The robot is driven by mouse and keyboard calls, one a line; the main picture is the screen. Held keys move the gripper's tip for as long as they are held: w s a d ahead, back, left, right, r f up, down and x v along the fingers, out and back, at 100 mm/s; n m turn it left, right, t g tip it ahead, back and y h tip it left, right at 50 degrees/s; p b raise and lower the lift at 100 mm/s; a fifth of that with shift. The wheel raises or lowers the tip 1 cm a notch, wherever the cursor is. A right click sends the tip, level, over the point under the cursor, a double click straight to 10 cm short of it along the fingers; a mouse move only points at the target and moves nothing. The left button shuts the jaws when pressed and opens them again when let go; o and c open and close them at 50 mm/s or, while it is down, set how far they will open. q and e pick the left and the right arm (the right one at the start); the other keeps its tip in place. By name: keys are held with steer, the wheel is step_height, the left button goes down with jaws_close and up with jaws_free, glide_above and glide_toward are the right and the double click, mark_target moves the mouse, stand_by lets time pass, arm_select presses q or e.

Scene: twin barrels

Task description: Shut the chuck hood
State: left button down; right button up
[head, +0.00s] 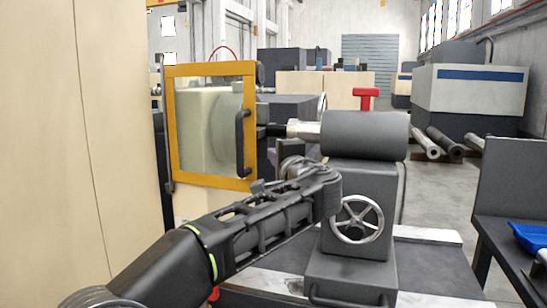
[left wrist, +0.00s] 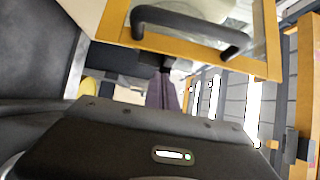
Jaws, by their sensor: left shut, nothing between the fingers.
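The chuck hood (head: 209,70) is a yellow-orange upright frame with a clear pane, left of the grey tailstock-like body. A pale rounded shape shows through the pane. Its black bar handle (head: 240,143) is on the right side of the frame. In the left wrist view the handle (left wrist: 190,24) crosses the top, with the yellow frame (left wrist: 115,25) around it. My left gripper (head: 262,187) is shut and empty, low and to the right of the handle, apart from it as far as I can tell. Its fingertips are hard to make out. My right gripper is not in view.
A grey cylinder (head: 365,135) and a metal handwheel (head: 357,219) stand right of my left arm. A beige panel (head: 75,120) fills the left. A dark bench with a blue tray (head: 532,238) is at the right edge. Open floor (head: 440,195) lies between.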

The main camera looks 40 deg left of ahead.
arm_select(q)
steer(key=v, duration=0.9)
steer(key=shift+s+b, duration=0.35)
steer(key=shift+s, duration=0.1)
